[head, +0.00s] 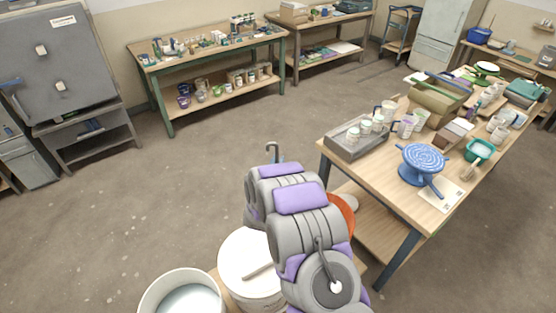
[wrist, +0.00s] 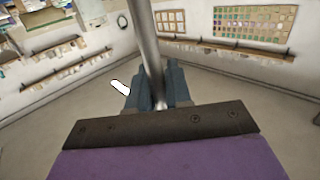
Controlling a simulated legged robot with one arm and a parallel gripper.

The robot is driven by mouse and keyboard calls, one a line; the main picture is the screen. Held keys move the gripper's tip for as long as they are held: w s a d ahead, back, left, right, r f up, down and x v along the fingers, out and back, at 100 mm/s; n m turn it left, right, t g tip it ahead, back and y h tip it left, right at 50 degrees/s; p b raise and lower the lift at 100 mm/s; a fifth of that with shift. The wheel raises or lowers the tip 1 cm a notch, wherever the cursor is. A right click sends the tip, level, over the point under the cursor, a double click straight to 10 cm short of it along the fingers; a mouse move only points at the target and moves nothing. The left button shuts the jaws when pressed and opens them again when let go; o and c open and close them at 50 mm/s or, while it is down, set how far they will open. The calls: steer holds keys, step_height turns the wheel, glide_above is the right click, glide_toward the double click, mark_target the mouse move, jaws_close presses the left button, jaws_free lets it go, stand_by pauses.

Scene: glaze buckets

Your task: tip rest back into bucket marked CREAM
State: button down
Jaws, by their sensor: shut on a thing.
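In the wrist view, my gripper (wrist: 156,92) is shut on a grey metal rod (wrist: 148,45), which runs up between its blue-grey fingers. In the head view, a hooked metal end (head: 273,149) shows just beyond my arm; it looks like the end of the same handle. The tool's lower end is hidden, so I cannot tell what it holds. A white bucket (head: 148,298) with pale liquid stands at the bottom. A second white bucket (head: 236,287), with a pale stick across its top, stands beside my arm. I see no readable CREAM mark on either.
An orange round thing (head: 346,212) is partly hidden behind my arm. A wooden worktable (head: 395,178) on the right holds a grey tray, jars, a blue banding wheel (head: 422,160) and a teal bowl (head: 481,150). Open concrete floor (head: 150,205) lies left of my arm.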

steer(key=s+d+m+b, duration=0.3)
steer(key=d+m+b, duration=0.6)
steer(key=d+b, duration=0.7)
steer(key=shift+s+d+f+t+y+b, duration=0.2)
steer(key=shift+t+y+b, duration=0.1)
steer(key=shift+b, duration=0.35)
steer(key=shift+a, duration=0.1)
